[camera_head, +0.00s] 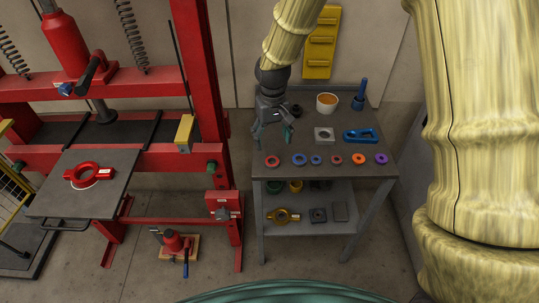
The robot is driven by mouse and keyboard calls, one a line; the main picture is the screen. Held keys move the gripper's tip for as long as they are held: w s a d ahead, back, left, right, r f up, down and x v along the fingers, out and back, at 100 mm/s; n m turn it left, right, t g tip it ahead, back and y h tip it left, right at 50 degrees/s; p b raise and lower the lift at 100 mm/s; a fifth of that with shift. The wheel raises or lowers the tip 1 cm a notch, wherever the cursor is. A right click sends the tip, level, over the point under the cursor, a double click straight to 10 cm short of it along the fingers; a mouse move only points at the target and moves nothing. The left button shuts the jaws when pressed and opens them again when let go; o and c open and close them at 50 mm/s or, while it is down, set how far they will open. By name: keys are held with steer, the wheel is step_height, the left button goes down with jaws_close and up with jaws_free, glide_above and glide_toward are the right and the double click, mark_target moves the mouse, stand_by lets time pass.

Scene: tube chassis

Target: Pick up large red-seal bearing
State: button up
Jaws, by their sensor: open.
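A row of ring-shaped bearings lies along the front edge of the grey cart top. The red ring (272,160) at the left end looks a little larger than the other red ring (336,159) to the right of the middle, so it appears to be the large red-seal bearing. My gripper (272,138) is open and empty, pointing down over the left part of the cart top. It shows just behind the left red ring and apart from it. Its exact height above the surface is hard to tell.
The cart top (345,100) also holds two blue rings (299,159), an orange ring (358,158), a purple ring (381,158), a square grey block (324,134), a blue part (361,135), a cup (327,102) and a blue tool (360,95). A red press (205,90) stands at left.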

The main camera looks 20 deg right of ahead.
steer(key=p, duration=0.1)
glide_above(272, 161)
steer(key=shift+s+f, duration=0.15)
steer(key=shift+f, duration=1.15)
steer(key=shift+s+f, duration=0.1)
steer(key=shift+f, duration=1.2)
steer(key=shift+w+f+p, duration=0.15)
steer(key=shift+f+p, duration=0.35)
steer(key=shift+f, duration=0.2)
steer(key=shift+w+f+p, duration=0.15)
steer(key=shift+f+p, duration=0.35)
steer(key=shift+f, duration=0.2)
steer(key=shift+f+p, duration=0.3)
steer(key=shift+f, duration=0.9)
steer(key=c, duration=1.2)
steer(key=shift+r, duration=0.15)
